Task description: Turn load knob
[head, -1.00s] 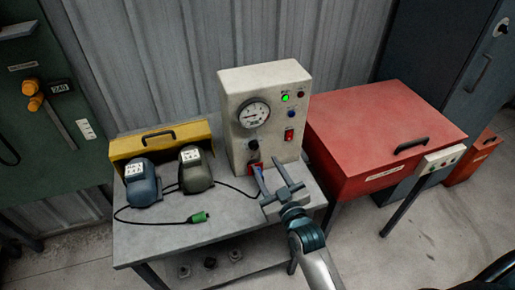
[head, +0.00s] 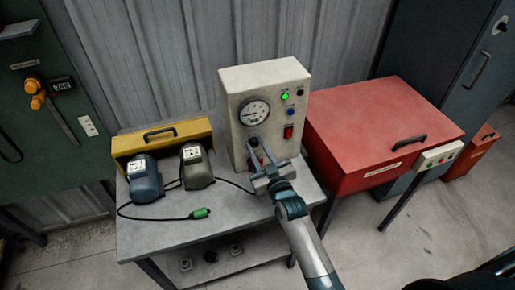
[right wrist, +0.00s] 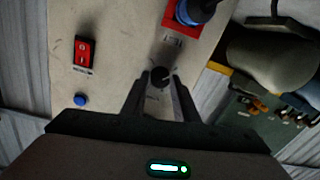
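The cream test box (head: 290,77) stands upright on the grey bench, with a round gauge (head: 255,113) and a lit green lamp (head: 285,96). The small black load knob (right wrist: 160,76) shows on its front panel in the right wrist view; the gripper largely covers it in the head view. My right gripper (head: 259,146) is at the panel just below the gauge. In the right wrist view its two fingers (right wrist: 159,84) are apart, one on each side of the knob; contact is not clear. My left gripper is not in view.
A red switch (right wrist: 84,52) and a blue button (right wrist: 80,100) sit beside the knob; a red socket with a blue plug (right wrist: 189,12) is on its other side. Two motors (head: 145,180) and a green connector (head: 201,213) lie left on the bench. A red chest (head: 375,125) stands right.

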